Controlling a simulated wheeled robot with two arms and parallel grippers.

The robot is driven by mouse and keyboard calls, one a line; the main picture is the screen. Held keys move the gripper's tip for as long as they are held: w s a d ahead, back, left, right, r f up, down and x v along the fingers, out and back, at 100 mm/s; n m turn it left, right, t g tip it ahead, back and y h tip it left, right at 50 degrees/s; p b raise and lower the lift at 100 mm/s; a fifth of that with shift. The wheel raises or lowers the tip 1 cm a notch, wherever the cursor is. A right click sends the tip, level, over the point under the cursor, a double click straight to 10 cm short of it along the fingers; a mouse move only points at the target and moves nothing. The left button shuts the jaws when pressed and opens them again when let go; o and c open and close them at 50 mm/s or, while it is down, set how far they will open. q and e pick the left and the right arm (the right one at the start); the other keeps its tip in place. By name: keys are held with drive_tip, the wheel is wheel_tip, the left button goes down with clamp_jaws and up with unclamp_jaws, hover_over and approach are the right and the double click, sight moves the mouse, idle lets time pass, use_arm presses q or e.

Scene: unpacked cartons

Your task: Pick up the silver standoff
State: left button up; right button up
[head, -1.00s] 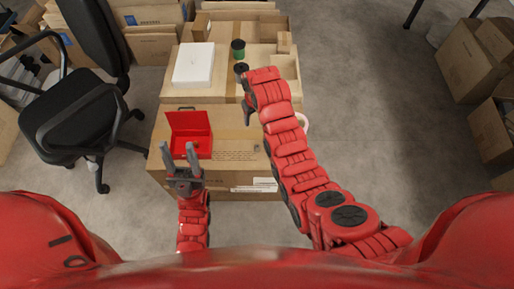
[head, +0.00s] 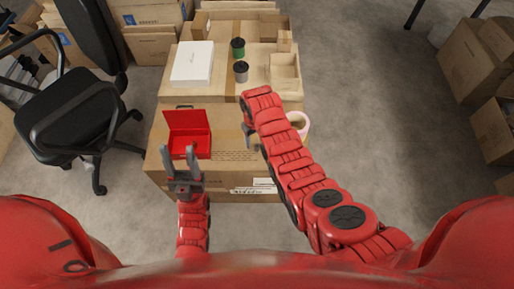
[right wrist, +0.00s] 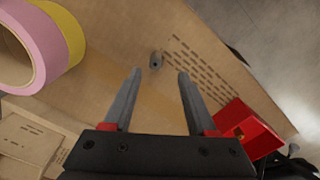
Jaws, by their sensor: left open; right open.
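The silver standoff (right wrist: 156,60) is a small grey cylinder on the brown carton top in the right wrist view. It lies just beyond the fingertips of my right gripper (right wrist: 159,74), about in line with the gap between them. The fingers are open with nothing between them. In the head view, my right gripper (head: 250,136) is over the right part of the near carton, and I cannot make out the standoff there. My left gripper (head: 179,153) is open and empty in front of the red box.
An open red box (head: 188,142) sits on the near carton (head: 225,171). Pink and yellow tape rolls (right wrist: 40,45) lie to the right in the head view (head: 301,121). A white box (head: 192,63), a green cup (head: 238,47) and a grey cup (head: 241,71) stand farther back.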

sight(257, 146)
drive_tip(key=f, duration=0.2)
drive_tip(key=d+f, duration=0.1)
drive_tip(key=f, duration=0.1)
drive_tip(key=shift+a+f+b, duration=0.1)
drive_tip(key=shift+f+b, duration=0.25)
drive_tip(key=shift+f, duration=0.3)
clamp_jaws()
